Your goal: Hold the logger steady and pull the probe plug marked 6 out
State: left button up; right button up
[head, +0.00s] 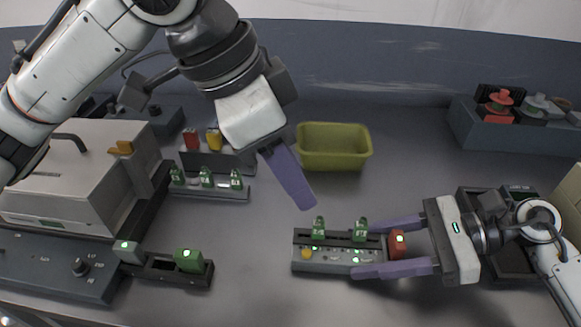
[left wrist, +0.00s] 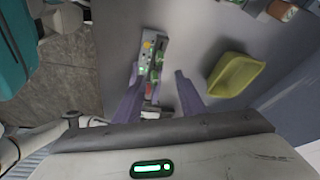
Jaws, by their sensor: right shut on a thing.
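The logger (head: 322,262) is a grey box on the table with two green plugs (head: 318,230) (head: 360,230) along its back, a yellow button and small green lights. A red block (head: 398,243) with a light sits at its right end. I cannot read the plug numbers. My right gripper (head: 372,246) is shut on the logger's right end, one finger behind and one in front. My left gripper (head: 305,202) hangs above and behind the logger. In the left wrist view the logger (left wrist: 146,62) lies ahead of its spread, empty fingers (left wrist: 157,84).
A rack (head: 225,193) with several green plugs stands left of the logger. A small dark holder (head: 160,270) with a lit green block sits at front left, beside a grey machine (head: 75,185). A yellow-green bin (head: 335,147) stands behind. A blue-grey box (head: 500,130) holds spools at back right.

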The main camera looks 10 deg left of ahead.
aim_at(319, 219)
pick_arm(q)
jog(key=x, duration=1.1)
jog(key=shift+d+f, duration=0.1)
jog(key=shift+f, duration=0.15)
grip_shut()
